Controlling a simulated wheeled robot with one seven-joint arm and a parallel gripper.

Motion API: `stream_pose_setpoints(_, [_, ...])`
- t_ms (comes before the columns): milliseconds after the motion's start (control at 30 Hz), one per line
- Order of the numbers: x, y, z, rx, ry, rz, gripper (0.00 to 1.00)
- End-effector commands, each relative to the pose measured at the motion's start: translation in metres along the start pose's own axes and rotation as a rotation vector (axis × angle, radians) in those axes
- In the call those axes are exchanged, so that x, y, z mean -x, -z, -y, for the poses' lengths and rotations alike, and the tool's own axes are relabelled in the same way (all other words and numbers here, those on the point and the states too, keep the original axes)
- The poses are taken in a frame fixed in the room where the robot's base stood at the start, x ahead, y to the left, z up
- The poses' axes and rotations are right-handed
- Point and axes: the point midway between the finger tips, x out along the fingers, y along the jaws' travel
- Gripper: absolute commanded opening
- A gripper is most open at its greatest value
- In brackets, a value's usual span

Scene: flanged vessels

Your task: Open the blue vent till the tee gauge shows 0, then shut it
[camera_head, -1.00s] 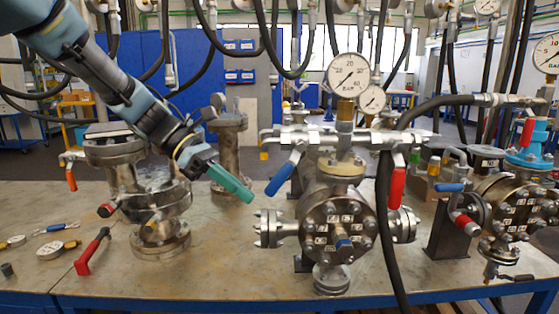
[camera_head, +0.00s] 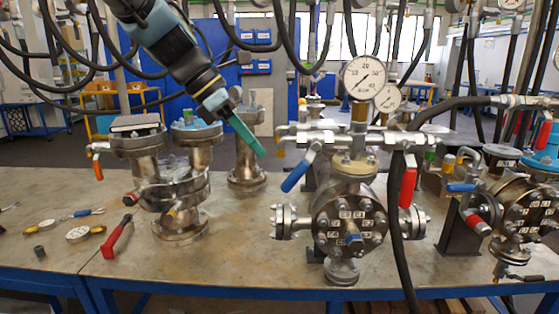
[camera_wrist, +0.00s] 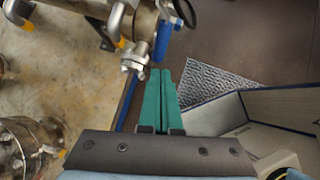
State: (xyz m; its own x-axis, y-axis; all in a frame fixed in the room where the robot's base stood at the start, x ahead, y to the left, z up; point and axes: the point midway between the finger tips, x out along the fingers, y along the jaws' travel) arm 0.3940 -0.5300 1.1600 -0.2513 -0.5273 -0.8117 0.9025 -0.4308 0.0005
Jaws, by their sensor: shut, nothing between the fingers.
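The blue vent lever (camera_head: 299,171) hangs slanted down and left from the left end of the steel manifold on the middle flanged vessel (camera_head: 349,222). The round white tee gauge (camera_head: 364,77) stands on a brass stem above that manifold; its needle is too small to read surely. A red lever (camera_head: 408,180) hangs at the manifold's right end. My gripper (camera_head: 262,154), with green fingers, is shut and empty, left of the blue lever and apart from it. In the wrist view its fingers (camera_wrist: 159,72) lie together beside a metal fitting (camera_wrist: 134,62).
A second gauge (camera_head: 388,98) sits behind the first. A black hose (camera_head: 396,235) drops in front of the vessel's right side. Another flanged vessel (camera_head: 180,190) stands left, with a red-handled tool (camera_head: 118,236) beside it. The bench (camera_head: 235,240) is clear between the two vessels.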

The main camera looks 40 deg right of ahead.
Motion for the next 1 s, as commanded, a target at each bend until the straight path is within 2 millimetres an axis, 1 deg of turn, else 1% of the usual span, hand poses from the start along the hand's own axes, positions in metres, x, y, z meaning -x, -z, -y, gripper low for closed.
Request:
stream_pose_setpoints(33, [-0.011,-0.001,0.001,0.001,0.007,-0.001,0.00])
stream_pose_setpoints(133, [-0.030,-0.001,0.002,0.001,0.006,0.000,0.00])
stream_pose_setpoints(300, [-0.052,-0.010,0.001,0.000,0.005,0.000,0.00])
stream_pose_setpoints(400, [-0.060,-0.013,0.001,-0.001,0.004,0.000,0.00])
stream_pose_setpoints(533, [-0.065,-0.014,0.001,-0.001,0.001,0.000,0.00])
stream_pose_setpoints(1000, [-0.068,-0.012,0.001,0.002,0.005,0.018,0.00])
